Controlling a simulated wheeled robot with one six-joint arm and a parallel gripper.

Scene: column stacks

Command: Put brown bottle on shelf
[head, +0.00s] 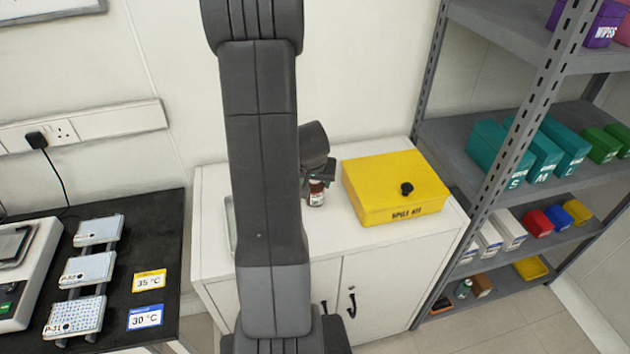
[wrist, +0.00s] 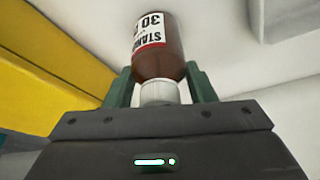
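The brown bottle (head: 317,195) has a white and red label and a pale cap. It is upright at the white cabinet top, beside the yellow box. My gripper (head: 318,177) is over it from above, partly hidden by my arm. In the wrist view the bottle (wrist: 160,62) is between the green fingers of my gripper (wrist: 160,80), which close in on both its sides near the shoulder. I cannot tell whether its base touches the cabinet. The grey metal shelf unit (head: 465,140) stands at the right, with several levels.
A yellow box (head: 385,192) with a black knob sits on the white cabinet (head: 270,290), between bottle and shelves. Teal boxes (head: 540,155), white boxes (head: 508,228) and a small green bottle (head: 463,289) occupy shelf levels. A black bench (head: 115,260) with instruments is at the left.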

